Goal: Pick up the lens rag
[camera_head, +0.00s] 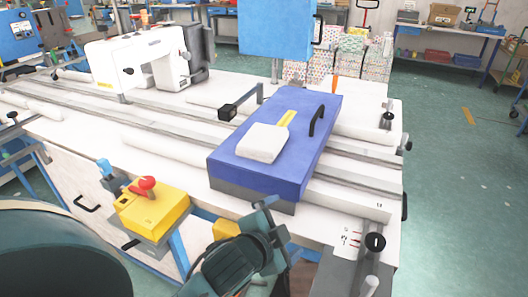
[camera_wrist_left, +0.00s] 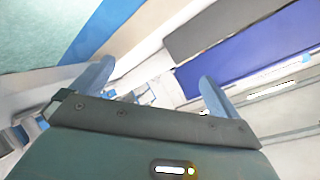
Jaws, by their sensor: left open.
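A white folded cloth, which looks like the lens rag (camera_head: 262,142), lies flat on top of the blue box (camera_head: 312,150). My left gripper (camera_head: 278,215) is in front of and below the box's near end, apart from the rag. In the left wrist view my left gripper (camera_wrist_left: 150,86) has its two blue fingers spread with nothing held between them. The blue box also shows in the left wrist view (camera_wrist_left: 255,50), but the rag does not. My right gripper is not in view.
The box has a black handle (camera_head: 317,120) right of the rag and sits across the rails of a white table (camera_head: 150,155). A yellow control box with a red knob (camera_head: 152,212) is at the left front. A white sewing machine (camera_head: 135,60) stands behind left.

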